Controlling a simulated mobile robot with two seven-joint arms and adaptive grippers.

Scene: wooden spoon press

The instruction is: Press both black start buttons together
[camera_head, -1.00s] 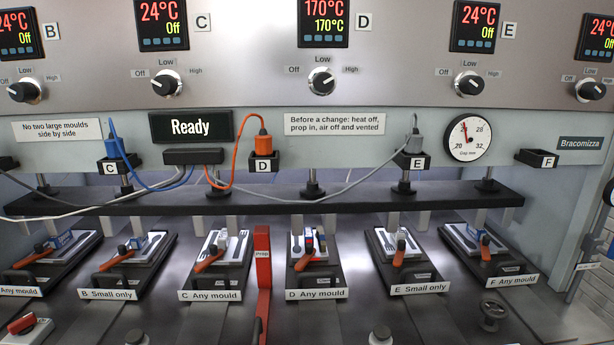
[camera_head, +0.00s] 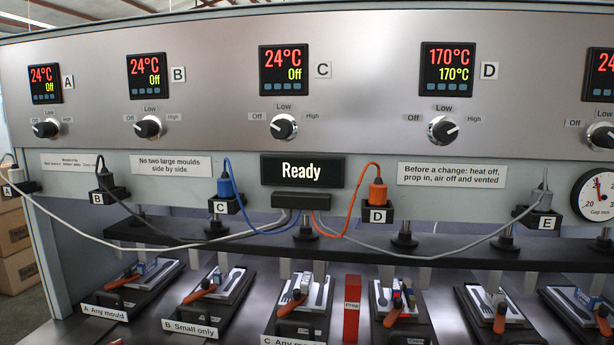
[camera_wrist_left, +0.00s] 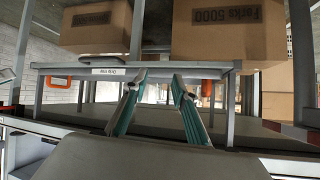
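No black start buttons show in the current head view; the press's front edge is below the picture. The press stands ahead with its display (camera_head: 302,172) reading "Ready". Station D's temperature panel (camera_head: 448,69) reads 170°C, while panels A (camera_head: 45,84), B (camera_head: 147,77) and C (camera_head: 283,69) read 24°C and Off. My left gripper (camera_wrist_left: 159,77) shows in the left wrist view with its two teal fingers apart and nothing between them. It is away from the press buttons, facing a shelf. My right gripper is in neither view.
Moulds with orange handles lie under the dark press bar (camera_head: 340,252). A red prop post (camera_head: 351,310) stands between C and D. Cables hang across the front. The left wrist view shows cardboard boxes (camera_wrist_left: 243,35) on a shelf and a grey surface below.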

